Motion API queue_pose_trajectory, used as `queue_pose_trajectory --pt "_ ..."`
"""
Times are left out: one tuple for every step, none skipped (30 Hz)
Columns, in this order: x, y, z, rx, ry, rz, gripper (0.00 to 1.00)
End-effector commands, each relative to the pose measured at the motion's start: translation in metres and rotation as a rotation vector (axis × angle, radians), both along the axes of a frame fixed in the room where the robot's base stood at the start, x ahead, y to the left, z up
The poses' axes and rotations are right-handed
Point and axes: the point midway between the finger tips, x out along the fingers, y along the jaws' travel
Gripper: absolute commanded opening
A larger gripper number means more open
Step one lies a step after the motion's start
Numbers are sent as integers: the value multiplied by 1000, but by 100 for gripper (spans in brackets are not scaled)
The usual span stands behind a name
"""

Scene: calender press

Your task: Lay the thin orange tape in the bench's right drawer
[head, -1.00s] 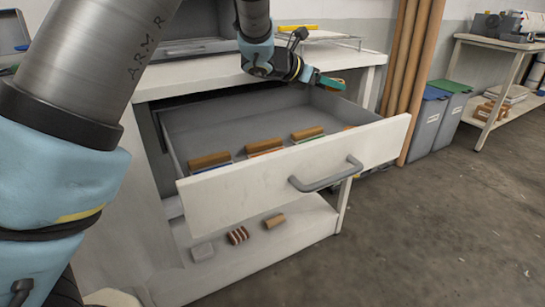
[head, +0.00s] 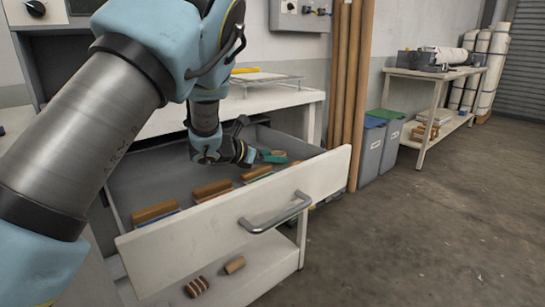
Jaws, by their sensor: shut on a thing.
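My gripper (head: 271,156) is inside the open drawer (head: 233,208) of the white bench, near its right rear part, and points to the right. It is shut, with teal-green at its tip. What it grips, taken as the thin orange tape, is too small and hidden to make out. The drawer is pulled well out, with a grey handle on its white front. Several orange-brown blocks or brush backs stand along the inside of the front, one of them at the left (head: 155,211). My arm hides the drawer's rear left part.
A wire rack (head: 268,80) stands on the bench top (head: 295,98). A striped roll (head: 197,287) and a tan block (head: 234,264) lie on the lower shelf. Brown tubes, two lidded bins (head: 370,150) and a side table (head: 432,105) stand to the right. The floor at right is clear.

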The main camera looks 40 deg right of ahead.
Motion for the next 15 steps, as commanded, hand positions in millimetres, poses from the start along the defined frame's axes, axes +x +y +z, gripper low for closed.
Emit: queue_pose_trajectory --pt "0 0 0 0 0 0 8" --pt "0 0 0 0 0 0 8" --pt "0 0 0 0 0 0 8" --pt "0 0 -1 0 0 0 8" --pt "0 0 -2 0 0 0 8" --pt "0 0 -2 0 0 0 62" --pt "0 0 -1 0 0 0 65" --pt "0 0 -1 0 0 0 69" --pt "0 0 -1 0 0 0 73" --pt "0 0 -1 0 0 0 77" --pt "0 0 -1 0 0 0 80" --pt "0 0 -1 0 0 0 85" --pt "0 0 -1 0 0 0 88" --pt "0 0 -1 0 0 0 90" --pt "0 0 -1 0 0 0 90"
